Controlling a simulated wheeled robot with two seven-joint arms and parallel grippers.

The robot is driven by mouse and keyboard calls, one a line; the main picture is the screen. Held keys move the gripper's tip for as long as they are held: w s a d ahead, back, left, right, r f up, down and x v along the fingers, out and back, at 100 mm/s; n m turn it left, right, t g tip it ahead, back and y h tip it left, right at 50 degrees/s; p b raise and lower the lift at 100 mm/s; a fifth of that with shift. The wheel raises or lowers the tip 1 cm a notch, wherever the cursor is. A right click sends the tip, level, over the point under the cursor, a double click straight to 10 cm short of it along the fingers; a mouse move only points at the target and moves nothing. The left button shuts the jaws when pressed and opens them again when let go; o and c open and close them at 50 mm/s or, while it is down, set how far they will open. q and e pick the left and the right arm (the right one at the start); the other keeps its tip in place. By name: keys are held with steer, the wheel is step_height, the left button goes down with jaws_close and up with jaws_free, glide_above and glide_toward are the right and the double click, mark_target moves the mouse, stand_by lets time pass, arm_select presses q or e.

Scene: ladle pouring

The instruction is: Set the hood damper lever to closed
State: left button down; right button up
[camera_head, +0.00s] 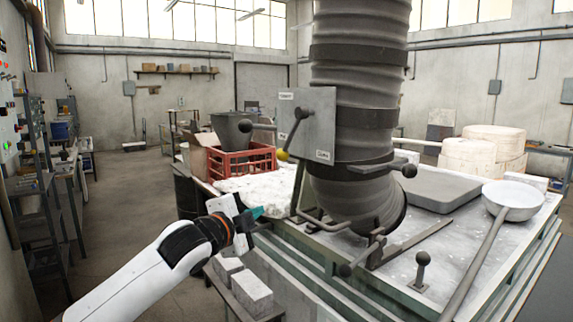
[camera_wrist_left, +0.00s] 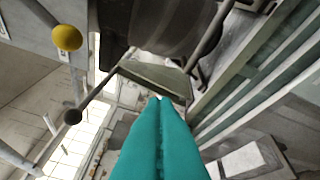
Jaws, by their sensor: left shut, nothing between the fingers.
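A grey metal plate (camera_head: 318,122) with small white labels stands beside the ribbed hood duct (camera_head: 352,75). A dark lever with a yellow knob (camera_head: 282,156) hangs from a pivot on the plate and points down and slightly left. The label at the plate's lower right seems to read "CLOSED"; the others are too small to read. In the left wrist view the yellow knob (camera_wrist_left: 67,38) is at the upper left. My left gripper (camera_head: 257,212), with teal fingers, is below and left of the knob, apart from it. Its fingers (camera_wrist_left: 160,100) are shut and empty.
A dark ball-ended bar (camera_head: 246,125) sticks out left of the plate; another dark ball handle (camera_head: 409,170) is right of the duct. A red crate (camera_head: 240,163), a white ladle (camera_head: 513,200) and a grey slab (camera_head: 440,188) are on the bench. Blocks (camera_head: 251,290) stand below my left gripper.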

mark_target(291, 135)
arm_select(q)
steer(key=s+d+r+m+h, duration=0.2)
steer(key=s+d+r+m, duration=0.25)
steer(key=s+r, duration=0.55)
steer(key=shift+m, duration=0.45)
steer(key=p+x, duration=0.1)
steer(key=x, duration=0.2)
steer(key=r+p+x, duration=0.1)
steer(key=x, duration=0.2)
steer(key=a+p+x, duration=0.1)
steer(key=x, duration=0.3)
steer(key=shift+w+d+r+p, duration=0.1)
steer(key=shift+w+r+p, duration=0.15)
steer(key=shift+w+p, duration=0.15)
steer(key=w+a, duration=0.1)
steer(key=w+a+p, duration=0.1)
steer(key=shift+w+a+f, duration=0.1)
steer(key=shift+w, duration=0.25)
steer(key=shift+w+a+p, duration=0.2)
steer(key=shift+a+p, duration=0.15)
steer(key=shift+a, duration=0.05)
steer(key=shift+d+f, duration=0.1)
steer(key=shift+d, duration=0.1)
